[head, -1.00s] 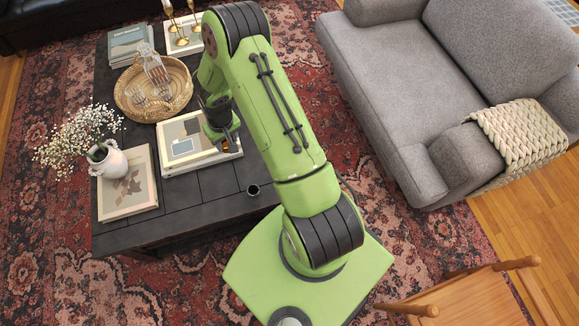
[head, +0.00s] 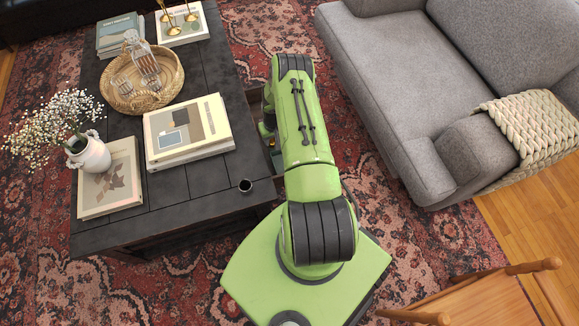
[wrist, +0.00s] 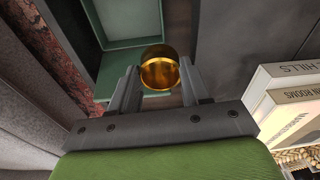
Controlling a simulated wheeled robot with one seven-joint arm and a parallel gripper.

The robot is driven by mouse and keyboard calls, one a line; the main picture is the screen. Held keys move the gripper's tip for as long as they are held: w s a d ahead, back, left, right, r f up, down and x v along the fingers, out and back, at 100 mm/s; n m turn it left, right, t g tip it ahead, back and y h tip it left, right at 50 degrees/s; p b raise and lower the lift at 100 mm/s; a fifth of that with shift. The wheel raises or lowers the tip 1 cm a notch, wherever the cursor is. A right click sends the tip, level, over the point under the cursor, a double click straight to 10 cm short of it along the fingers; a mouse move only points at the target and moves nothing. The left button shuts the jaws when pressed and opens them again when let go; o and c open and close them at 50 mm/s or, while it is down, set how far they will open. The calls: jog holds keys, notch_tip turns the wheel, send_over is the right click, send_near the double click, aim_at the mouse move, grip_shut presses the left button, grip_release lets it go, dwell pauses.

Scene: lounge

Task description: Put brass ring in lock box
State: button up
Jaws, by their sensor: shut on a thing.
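The brass ring (wrist: 160,74) is a shiny gold band between the two fingers of my gripper (wrist: 157,85) in the wrist view, and the gripper is shut on it. Beyond the ring, up and left in the wrist view, is an open green box (wrist: 145,46) with a pale inside, likely the lock box. The ring's far edge overlaps the box's near side in the picture; the height between them is hard to judge. In the head view, my arm hides most of the gripper and box at the table's right side.
The dark coffee table (head: 190,200) holds stacked books (head: 188,132), a woven tray (head: 168,92) with glassware, a white vase (head: 88,152) and a small dark cup (head: 245,186). A grey sofa (head: 390,90) stands to the right, with patterned rug between.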

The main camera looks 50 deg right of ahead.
jog(key=shift+m, duration=0.5)
jog(key=s+d+f+b, duration=0.1)
jog(key=f+b, duration=0.1)
jog(key=f, duration=0.4)
jog(key=s+d+f+b, duration=0.1)
jog(key=d+f+b, duration=0.1)
jog(key=f, duration=0.3)
jog(key=s+d+f+b, duration=0.1)
jog(key=s+f+b, duration=0.1)
jog(key=f, duration=0.4)
jog(key=shift+d+f+b, duration=0.3)
jog(key=shift+d+b, duration=0.05)
jog(key=shift+r, duration=0.15)
jog(key=o, duration=1.2)
